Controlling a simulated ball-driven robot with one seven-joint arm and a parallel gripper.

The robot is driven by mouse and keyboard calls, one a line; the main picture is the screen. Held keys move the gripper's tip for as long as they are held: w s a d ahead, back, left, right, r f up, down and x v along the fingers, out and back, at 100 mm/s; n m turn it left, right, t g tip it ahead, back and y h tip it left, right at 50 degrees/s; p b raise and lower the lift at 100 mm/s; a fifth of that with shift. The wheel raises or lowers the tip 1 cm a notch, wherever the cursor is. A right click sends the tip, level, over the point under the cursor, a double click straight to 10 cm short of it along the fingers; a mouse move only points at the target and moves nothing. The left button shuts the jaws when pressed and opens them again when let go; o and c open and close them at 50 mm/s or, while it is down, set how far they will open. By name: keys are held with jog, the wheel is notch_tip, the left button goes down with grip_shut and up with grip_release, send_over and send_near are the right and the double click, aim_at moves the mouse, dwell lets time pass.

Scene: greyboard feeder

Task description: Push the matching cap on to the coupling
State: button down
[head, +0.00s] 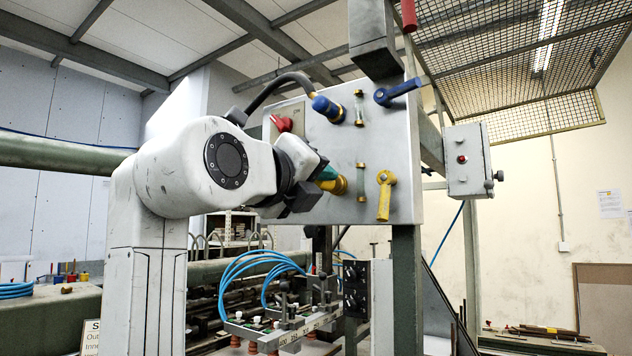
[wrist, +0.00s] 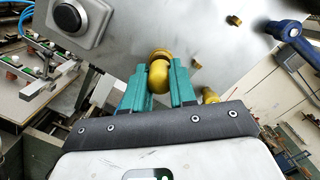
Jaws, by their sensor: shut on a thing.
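My gripper (head: 327,174) is shut on a yellow cap (head: 341,186) in front of the grey panel (head: 400,150). In the wrist view its green fingers (wrist: 159,68) stand on both sides of the rounded yellow cap (wrist: 158,78). A brass-coloured collar (wrist: 161,54) shows just beyond the cap, close to the panel face. I cannot tell whether the collar belongs to the cap or to a coupling, nor whether the cap is seated. A blue fitting (head: 327,108) with a black hose sits on the panel above my gripper.
A yellow lever (head: 384,195) hangs to the right of the cap; a blue lever (head: 397,92) is above it. Brass-ended sight glasses (head: 360,108) stand on the panel. A bench (head: 275,335) is below.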

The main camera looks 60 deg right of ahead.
jog(key=shift+d, duration=0.6)
dwell(0.3)
jog(key=c, duration=0.8)
grip_release()
jog(key=shift+a, duration=0.1)
jog(key=a+b, duration=0.1)
jog(key=a, duration=0.2)
jog(key=a+b, duration=0.1)
jog(key=a, duration=0.3)
jog(key=s+a+f+b, duration=0.1)
jog(key=a, duration=0.2)
jog(key=shift+s+a, duration=0.1)
jog(key=shift+a, duration=0.2)
